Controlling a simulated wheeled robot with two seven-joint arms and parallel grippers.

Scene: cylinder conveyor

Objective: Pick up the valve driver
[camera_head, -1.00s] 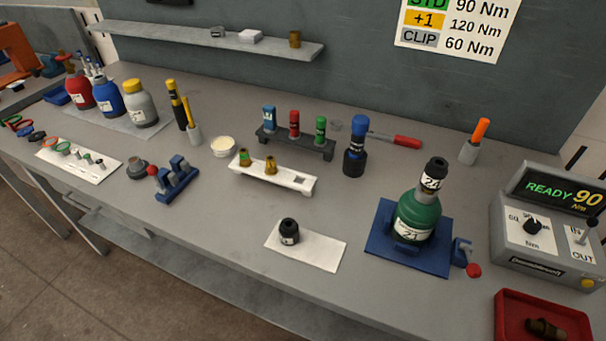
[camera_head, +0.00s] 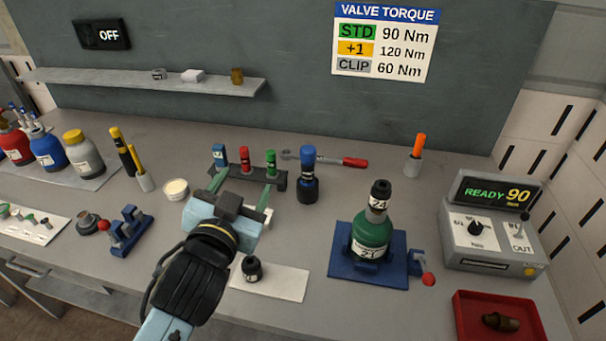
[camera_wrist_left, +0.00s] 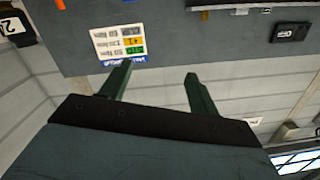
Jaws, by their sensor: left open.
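My left gripper (camera_head: 243,188) is open and empty, in front of and partly over a dark rack that holds a blue, a red (camera_head: 244,158) and a green (camera_head: 270,162) handled tool. Its two green fingers (camera_wrist_left: 158,82) also show apart in the left wrist view, with nothing between them. A blue-topped black tool (camera_head: 308,178) stands upright on the bench, right of the rack and apart from the gripper; it looks like the valve driver, but no label confirms this. The white block seen earlier is mostly hidden behind my gripper. My right gripper is not in view.
A green bottle (camera_head: 371,238) with a black top stands on a blue base (camera_head: 340,262). A torque controller (camera_head: 490,225) and a red tray (camera_head: 475,325) are at the right. A small black cap (camera_head: 252,268) sits on a white sheet (camera_head: 285,281). A red-handled wrench (camera_head: 354,162) lies behind.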

